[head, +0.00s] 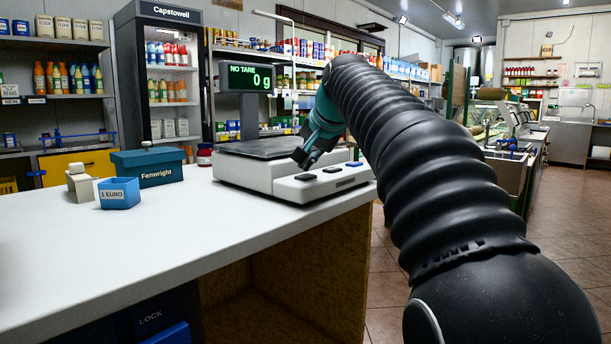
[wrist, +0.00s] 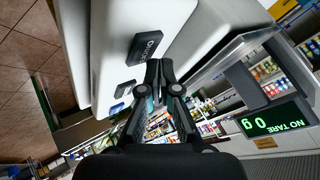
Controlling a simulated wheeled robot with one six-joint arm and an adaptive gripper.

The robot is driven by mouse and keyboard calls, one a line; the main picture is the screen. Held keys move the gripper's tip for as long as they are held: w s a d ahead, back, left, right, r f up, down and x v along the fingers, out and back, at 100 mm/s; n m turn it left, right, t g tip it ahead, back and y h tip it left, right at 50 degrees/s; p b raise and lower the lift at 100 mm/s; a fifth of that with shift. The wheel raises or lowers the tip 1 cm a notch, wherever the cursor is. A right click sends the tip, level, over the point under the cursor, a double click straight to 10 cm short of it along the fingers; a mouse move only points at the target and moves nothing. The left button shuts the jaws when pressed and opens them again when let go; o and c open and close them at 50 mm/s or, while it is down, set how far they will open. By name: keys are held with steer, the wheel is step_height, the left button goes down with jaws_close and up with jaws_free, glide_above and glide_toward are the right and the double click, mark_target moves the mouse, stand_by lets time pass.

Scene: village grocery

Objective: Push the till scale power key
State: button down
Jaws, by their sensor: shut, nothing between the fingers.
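The till scale (head: 258,176) is white with a dark weighing plate and stands on the counter. Its raised display (head: 248,77) reads "NO TARE" and "0 g"; it also shows in the wrist view (wrist: 271,119). Along the front are a dark key (head: 305,177), a second dark key (head: 332,170) and a blue key (head: 354,164). In the wrist view the largest dark key (wrist: 146,46) bears white lettering, seemingly starting "On". My gripper (head: 301,161) is shut and empty, its fingertips (wrist: 159,66) close beside this lettered key. I cannot tell whether they touch it.
A blue "1 EURO" box (head: 119,193), a beige block-like item (head: 80,183) and a teal "Fenwright" box (head: 148,168) stand left of the scale. The counter (head: 180,245) is clear in front of them. Stocked shelves and a drinks fridge (head: 168,75) stand behind.

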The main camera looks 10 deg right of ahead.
mark_target(307, 176)
steer(key=shift+f, duration=0.1)
stand_by(0.3)
steer(key=shift+f, duration=0.35)
stand_by(0.4)
steer(key=shift+r+p, duration=0.4)
steer(key=shift+r, duration=0.05)
stand_by(0.3)
step_height(307, 176, up, 6)
steer(key=p, duration=0.6)
steer(key=shift+r, duration=0.1)
